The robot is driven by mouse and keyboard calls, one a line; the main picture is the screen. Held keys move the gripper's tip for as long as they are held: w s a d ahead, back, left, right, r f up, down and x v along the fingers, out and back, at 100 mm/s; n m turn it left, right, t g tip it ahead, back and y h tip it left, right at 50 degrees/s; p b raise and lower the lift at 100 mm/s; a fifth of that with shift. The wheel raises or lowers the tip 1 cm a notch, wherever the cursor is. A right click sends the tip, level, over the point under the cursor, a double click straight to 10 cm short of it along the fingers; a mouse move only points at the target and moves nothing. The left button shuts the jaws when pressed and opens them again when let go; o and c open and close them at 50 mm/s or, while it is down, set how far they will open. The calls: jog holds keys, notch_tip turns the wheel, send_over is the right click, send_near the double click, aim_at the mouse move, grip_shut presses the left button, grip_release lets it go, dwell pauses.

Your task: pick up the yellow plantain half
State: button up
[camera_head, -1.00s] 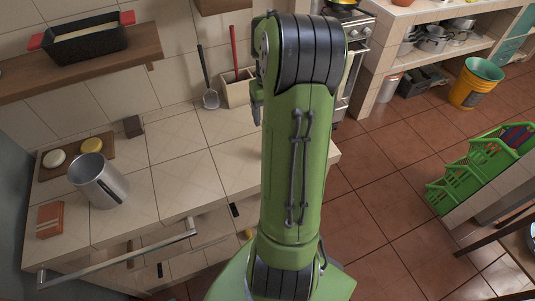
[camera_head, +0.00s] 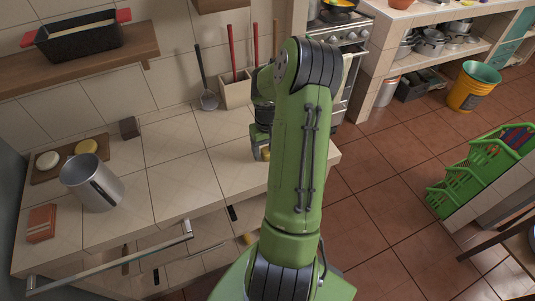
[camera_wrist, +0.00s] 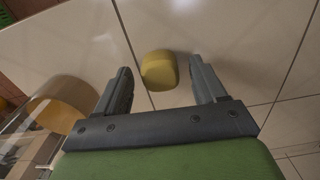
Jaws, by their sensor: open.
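The yellow plantain half (camera_wrist: 158,71) is a short, blunt yellow piece on the tiled counter in the wrist view. It lies between and a little beyond the tips of my gripper (camera_wrist: 160,80), nearer the left finger. The fingers are spread apart and do not visibly close on it. In the head view a small part of the yellow plantain half (camera_head: 265,154) shows beside my arm near the counter's right end. My gripper (camera_head: 261,143) is just above it there, partly hidden by my arm.
A metal pot (camera_head: 92,184), an orange box (camera_head: 41,222) and a board (camera_head: 45,178) with a white and a yellow round piece stand at the left. A utensil holder (camera_head: 236,91) is at the back. An open drawer with a handle (camera_head: 110,256) juts out in front.

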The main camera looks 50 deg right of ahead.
jog(key=shift+c, duration=0.3)
jog(key=shift+r, duration=0.1)
jog(key=c, duration=1.1)
